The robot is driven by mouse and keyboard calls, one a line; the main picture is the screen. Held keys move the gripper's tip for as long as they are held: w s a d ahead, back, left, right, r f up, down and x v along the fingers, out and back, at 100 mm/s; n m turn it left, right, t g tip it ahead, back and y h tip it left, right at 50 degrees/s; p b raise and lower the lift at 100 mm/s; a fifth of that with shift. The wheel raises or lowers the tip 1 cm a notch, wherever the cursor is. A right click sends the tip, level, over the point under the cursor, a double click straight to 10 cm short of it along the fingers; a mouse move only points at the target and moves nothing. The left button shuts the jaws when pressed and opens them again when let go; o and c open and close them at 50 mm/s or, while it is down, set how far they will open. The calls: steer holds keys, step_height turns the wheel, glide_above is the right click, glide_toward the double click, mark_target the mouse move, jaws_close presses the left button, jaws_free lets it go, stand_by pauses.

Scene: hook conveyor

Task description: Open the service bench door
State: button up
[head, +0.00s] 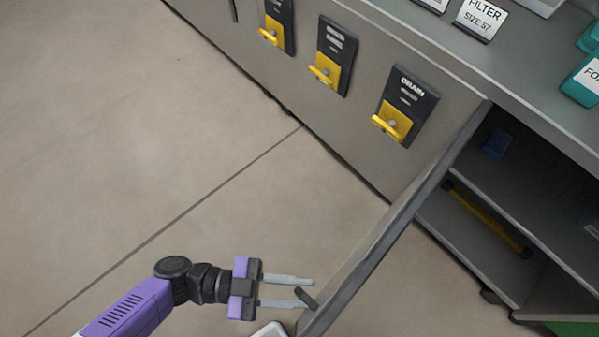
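The service bench door (388,233) stands swung out from the grey bench, seen nearly edge-on, and the compartment behind it is open to view. A short dark handle (306,297) sits near the door's outer edge at the bottom of the view. My gripper (309,293) is at this handle, with its two pale fingers apart and their tips at or near it. I cannot tell whether the fingers touch the handle. The door's outer face is mostly hidden by the steep angle.
The open compartment has a shelf (527,172) with a blue item (495,144), and a yellow bar (487,216) below. A FILTER sign (481,18) and teal boxes stand on top. The floor (150,130) at left is clear.

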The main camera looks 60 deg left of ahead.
steer(key=shift+o, duration=0.4)
steer(key=v, duration=0.7)
steer(key=shift+s+a+b, duration=0.3)
steer(key=shift+b, duration=0.15)
